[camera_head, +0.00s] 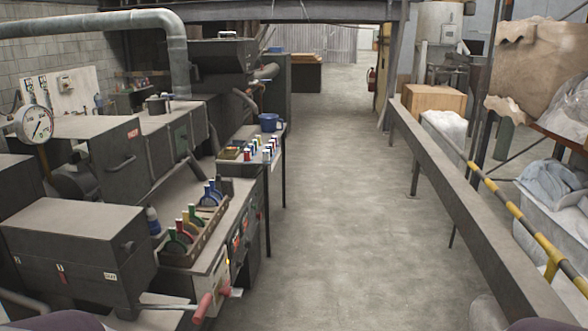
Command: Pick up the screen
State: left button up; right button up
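I cannot make out a screen or mesh tube for certain in the head view. Neither of my grippers shows. Dark rounded shapes at the bottom left and bottom right corners may be parts of my own arms. No gripper is seen touching anything.
Grey machinery (75,230) with colored levers (188,222) and red-handled bars lines the left. A long metal rail (455,190) runs along the right. The concrete floor (335,200) between is clear.

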aim_at(217, 194)
jog(key=i+l, duration=0.1)
jog(key=i, duration=0.55)
jog(key=i+u, duration=0.1)
jog(key=i, duration=0.6)
jog(key=i+l, duration=0.2)
jog(key=i, duration=0.45)
